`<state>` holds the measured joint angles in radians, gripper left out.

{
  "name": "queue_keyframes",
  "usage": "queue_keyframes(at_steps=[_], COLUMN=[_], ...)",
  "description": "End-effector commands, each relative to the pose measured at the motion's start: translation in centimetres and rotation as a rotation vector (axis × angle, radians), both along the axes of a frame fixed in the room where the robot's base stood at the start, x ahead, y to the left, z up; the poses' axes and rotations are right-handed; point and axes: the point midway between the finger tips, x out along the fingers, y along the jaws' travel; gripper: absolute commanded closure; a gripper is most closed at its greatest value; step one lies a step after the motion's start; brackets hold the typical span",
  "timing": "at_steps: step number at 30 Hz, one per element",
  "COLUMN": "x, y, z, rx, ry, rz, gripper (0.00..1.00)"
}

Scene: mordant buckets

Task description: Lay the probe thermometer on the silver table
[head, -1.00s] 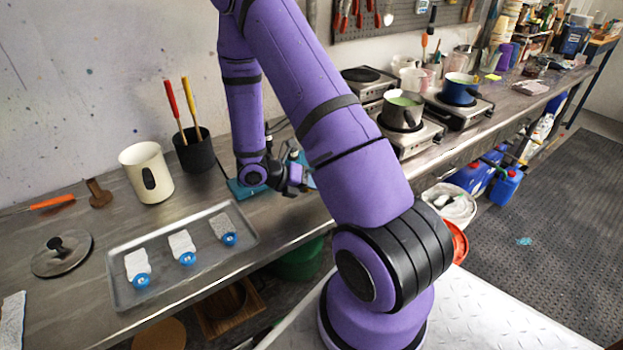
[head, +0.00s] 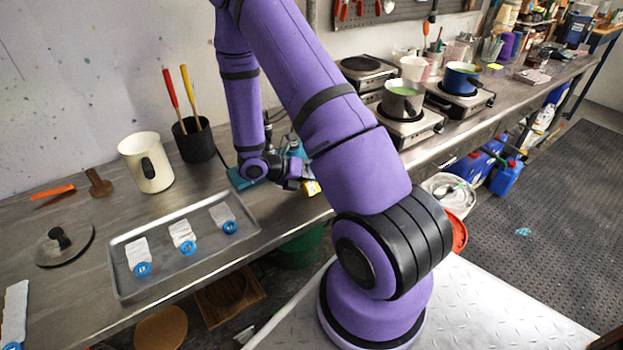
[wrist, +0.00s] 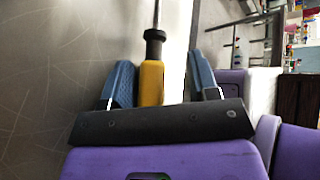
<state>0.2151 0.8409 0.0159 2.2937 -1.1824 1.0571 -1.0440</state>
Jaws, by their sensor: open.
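The probe thermometer (wrist: 151,82) has a yellow handle, a black collar and a thin metal shaft. In the wrist view it sits between the blue fingers of my gripper (wrist: 160,78), which are spread with a gap on the right side; contact on the left is unclear. In the head view my gripper (head: 298,172) is low over the silver table (head: 90,212), a steel-topped bench, near its front edge. A small yellow part of the thermometer (head: 312,188) shows beside it. Whether the thermometer rests on the steel is hard to tell.
A metal tray (head: 118,272) with several white strips and blue discs lies to the left. Behind it stand a white pitcher (head: 146,162) and a black cup (head: 194,142) with two handles. A teal item (head: 238,180) lies by my gripper. Hot plates (head: 408,128) with pots stand right.

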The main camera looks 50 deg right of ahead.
Motion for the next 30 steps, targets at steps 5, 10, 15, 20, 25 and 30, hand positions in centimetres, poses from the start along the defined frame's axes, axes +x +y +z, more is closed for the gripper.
queue_keyframes(at_steps=[5, 10, 15, 20, 25, 30], x=[0.4, 1.6, 3.2, 4.4, 5.1, 5.2], y=[0.5, 2.3, 4.7, 6.5, 7.5, 7.8], z=[0.3, 1.6, 3.3, 4.5, 5.3, 5.4], rx=[-0.001, 0.000, -0.001, -0.001, 0.001, 0.000], ry=[-0.002, -0.003, -0.004, -0.003, -0.001, 0.000], rz=[0.002, 0.002, 0.003, 0.001, 0.000, 0.000], gripper=[0.45, 0.45, 0.45, 0.45, 0.45, 0.45])
